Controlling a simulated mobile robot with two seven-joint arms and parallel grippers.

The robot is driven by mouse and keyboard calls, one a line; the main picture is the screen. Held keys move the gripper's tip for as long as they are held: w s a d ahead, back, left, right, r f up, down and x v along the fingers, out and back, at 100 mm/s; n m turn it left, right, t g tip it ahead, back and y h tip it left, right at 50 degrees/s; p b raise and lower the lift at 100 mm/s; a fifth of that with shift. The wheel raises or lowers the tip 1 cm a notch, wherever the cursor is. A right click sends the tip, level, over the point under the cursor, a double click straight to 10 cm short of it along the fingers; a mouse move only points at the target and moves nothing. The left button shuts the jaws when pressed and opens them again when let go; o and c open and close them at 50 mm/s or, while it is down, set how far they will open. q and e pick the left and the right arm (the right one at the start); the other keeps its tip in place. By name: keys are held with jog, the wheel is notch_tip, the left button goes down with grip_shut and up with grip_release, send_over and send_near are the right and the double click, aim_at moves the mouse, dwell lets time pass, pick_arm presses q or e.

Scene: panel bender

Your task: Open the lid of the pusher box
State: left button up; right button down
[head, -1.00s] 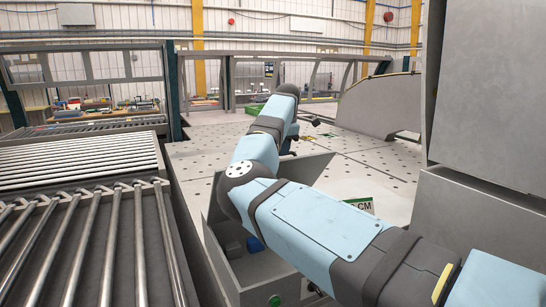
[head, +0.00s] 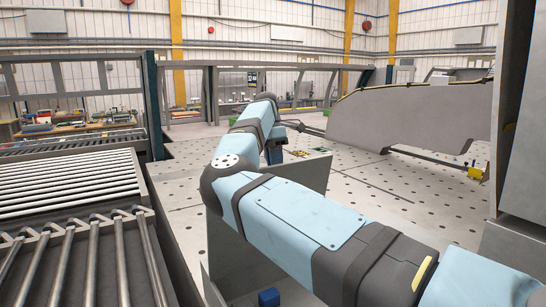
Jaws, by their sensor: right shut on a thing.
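The pusher box (head: 230,280) is a grey sheet-metal box low in the middle, partly hidden by my right arm. A grey panel, seemingly its lid (head: 300,180), stands up at the box's far side. My right arm crosses over the box from the lower right and bends back at the elbow. My right gripper (head: 274,157) is down at the panel's top edge, small and mostly hidden by the wrist. It is shut on the lid there. My left gripper is out of view.
A blue object (head: 268,298) shows at the bottom, by the box. Roller conveyors (head: 70,210) run along the left. A perforated light table (head: 400,200) lies behind the box. A tall grey cabinet (head: 520,150) closes off the right. A curved grey plate (head: 420,115) stands at the back right.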

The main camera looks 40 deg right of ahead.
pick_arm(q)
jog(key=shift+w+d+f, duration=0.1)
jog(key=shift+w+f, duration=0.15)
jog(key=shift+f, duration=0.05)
pick_arm(e)
jog(key=shift+w+a+f, duration=0.1)
jog(key=shift+w+f, duration=0.05)
jog(key=shift+f, duration=0.3)
jog(key=shift+w+a+f, duration=0.1)
jog(key=shift+w+f, duration=0.05)
jog(key=shift+f, duration=0.25)
jog(key=c, duration=1.5)
grip_release()
jog(key=o, duration=0.3)
jog(key=shift+w+d+f, duration=0.25)
jog(key=shift+w+f, duration=0.25)
jog(key=shift+w, duration=0.35)
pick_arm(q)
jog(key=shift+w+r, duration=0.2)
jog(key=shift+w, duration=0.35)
pick_arm(e)
jog(key=shift+o, duration=0.2)
jog(key=v, duration=1.2)
jog(key=shift+d+r, duration=0.2)
